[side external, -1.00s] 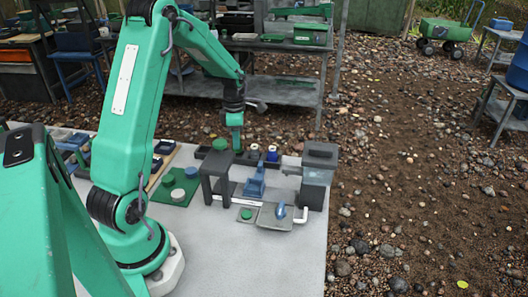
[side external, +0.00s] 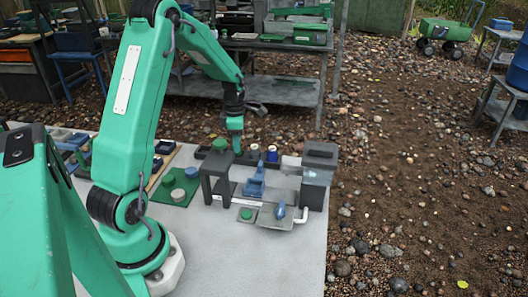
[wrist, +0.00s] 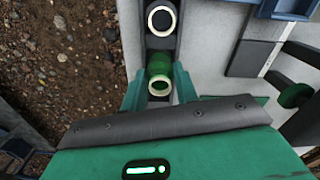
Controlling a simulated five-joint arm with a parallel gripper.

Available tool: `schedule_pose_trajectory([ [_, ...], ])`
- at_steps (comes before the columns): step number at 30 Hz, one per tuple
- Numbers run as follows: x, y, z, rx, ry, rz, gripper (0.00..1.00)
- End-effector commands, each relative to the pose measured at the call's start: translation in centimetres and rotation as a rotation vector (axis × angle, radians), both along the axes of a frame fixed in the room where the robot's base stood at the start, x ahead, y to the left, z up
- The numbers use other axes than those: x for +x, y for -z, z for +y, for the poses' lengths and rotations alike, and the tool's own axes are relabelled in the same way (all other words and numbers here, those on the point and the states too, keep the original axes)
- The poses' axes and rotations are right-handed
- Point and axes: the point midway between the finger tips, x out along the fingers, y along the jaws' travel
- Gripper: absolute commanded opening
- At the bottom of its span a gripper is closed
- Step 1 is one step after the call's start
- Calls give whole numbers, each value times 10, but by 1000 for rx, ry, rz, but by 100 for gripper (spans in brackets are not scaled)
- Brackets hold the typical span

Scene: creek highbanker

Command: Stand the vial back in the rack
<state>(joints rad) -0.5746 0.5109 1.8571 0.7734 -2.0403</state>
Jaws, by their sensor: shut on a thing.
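My gripper (side external: 237,148) points down over the dark rack (side external: 204,152) at the back of the grey table. In the wrist view, my gripper (wrist: 159,78) is shut on a green, see-through vial (wrist: 158,68) with a pale ring-shaped rim. The vial looks roughly upright, in line with the rack (wrist: 161,43). I cannot tell whether its base is inside a rack hole or just above it. A pale ring around a dark opening (wrist: 161,18) shows farther along the rack. In the side view the held vial is mostly hidden by my fingers and the stand.
A white-topped vial (side external: 254,151) and a dark blue one (side external: 272,154) stand right of my gripper. A black stand (side external: 219,163) is close in front. A blue device (side external: 255,181) and a grey box machine (side external: 318,175) stand to the right.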

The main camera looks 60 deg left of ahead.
Motion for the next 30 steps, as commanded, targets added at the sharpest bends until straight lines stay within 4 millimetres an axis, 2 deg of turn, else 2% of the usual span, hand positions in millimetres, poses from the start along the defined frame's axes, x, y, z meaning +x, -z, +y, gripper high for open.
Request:
schedule_pose_trajectory([
  [30, 0, 8, 0, 0, 0, 0, 4],
])
